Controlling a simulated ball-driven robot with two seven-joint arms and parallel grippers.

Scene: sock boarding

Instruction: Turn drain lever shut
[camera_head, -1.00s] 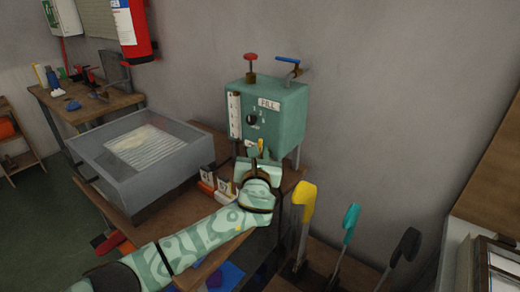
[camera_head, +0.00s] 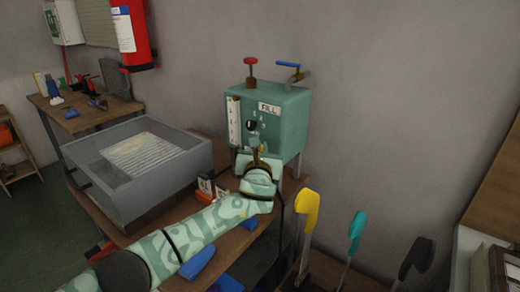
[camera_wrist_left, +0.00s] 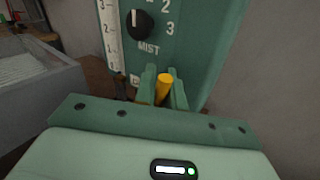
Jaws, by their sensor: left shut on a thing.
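The green steam box (camera_head: 285,118) with a FILL label stands on the wooden table. In the left wrist view its front (camera_wrist_left: 190,35) shows a gauge and a black MIST knob (camera_wrist_left: 140,24). My left gripper (camera_head: 254,155) is at the lower front of the box. In the left wrist view its two green fingers (camera_wrist_left: 162,88) are shut on a yellow lever (camera_wrist_left: 163,86) below the knob. The lever's lower part and pivot are hidden by the gripper. A red valve handle (camera_head: 251,61) and a blue lever (camera_head: 287,65) stand on top of the box. My right gripper is not in view.
Small numbered blocks (camera_head: 207,190) lie near my left forearm. Yellow (camera_head: 307,210), teal (camera_head: 356,232) and black (camera_head: 415,255) upright forms stand at the lower right.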

